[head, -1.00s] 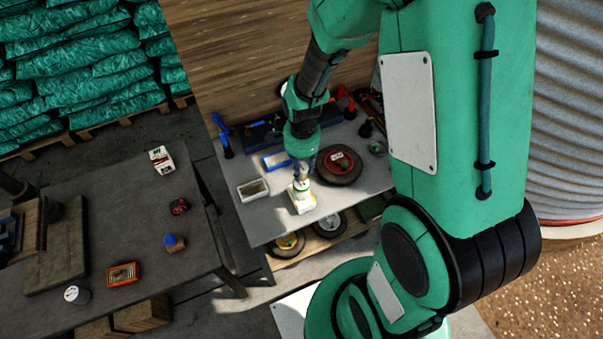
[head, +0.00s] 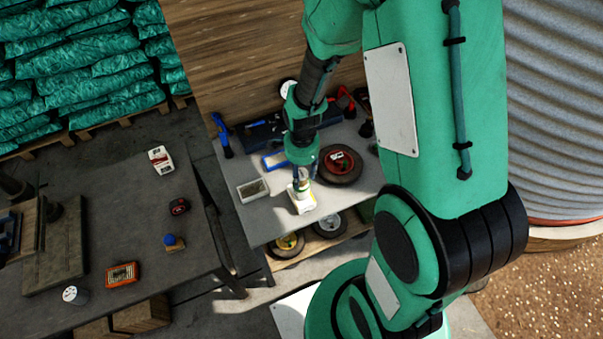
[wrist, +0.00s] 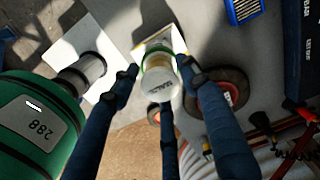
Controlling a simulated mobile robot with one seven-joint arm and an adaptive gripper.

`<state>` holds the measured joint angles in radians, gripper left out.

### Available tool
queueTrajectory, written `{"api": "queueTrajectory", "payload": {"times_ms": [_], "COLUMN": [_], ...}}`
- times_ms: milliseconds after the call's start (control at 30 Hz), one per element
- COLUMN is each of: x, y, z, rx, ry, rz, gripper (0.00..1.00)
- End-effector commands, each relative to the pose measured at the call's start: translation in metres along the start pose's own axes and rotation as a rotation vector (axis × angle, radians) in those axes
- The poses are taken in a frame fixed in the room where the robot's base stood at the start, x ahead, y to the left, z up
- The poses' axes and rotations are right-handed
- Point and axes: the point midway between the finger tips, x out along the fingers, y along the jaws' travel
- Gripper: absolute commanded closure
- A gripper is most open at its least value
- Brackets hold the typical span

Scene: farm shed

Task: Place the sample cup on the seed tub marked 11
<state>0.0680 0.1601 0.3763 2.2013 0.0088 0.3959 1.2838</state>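A small pale cup-like container with a green band (head: 302,186) stands on or just above a white and yellow item (head: 303,205) at the front of the grey bench. In the wrist view, the container's round whitish lid (wrist: 162,84) carries dark lettering and lies between my fingers. My gripper (head: 303,172) points down over it. In the wrist view, my gripper (wrist: 158,78) has its blue fingers spread around the container, with a gap at the left; contact at the right is unclear. I cannot read a number 11 anywhere.
A dark wheel-like disc with a red centre (head: 341,164) lies close right of my gripper. A small tray (head: 253,190) and a blue-rimmed box (head: 275,161) are on the left. Round items (head: 288,244) sit below the bench. The separate dark table (head: 130,225) holds several small objects.

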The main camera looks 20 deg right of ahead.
Motion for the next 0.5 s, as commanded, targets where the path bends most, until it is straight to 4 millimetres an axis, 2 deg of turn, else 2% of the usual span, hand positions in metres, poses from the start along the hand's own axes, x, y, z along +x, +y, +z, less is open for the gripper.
{"api": "queueTrajectory", "payload": {"times_ms": [500], "x": [-0.0068], "y": [-0.0005], "z": [-0.0001], "rx": [0.0], "ry": [0.0], "rz": [-0.001], "gripper": [0.47]}}
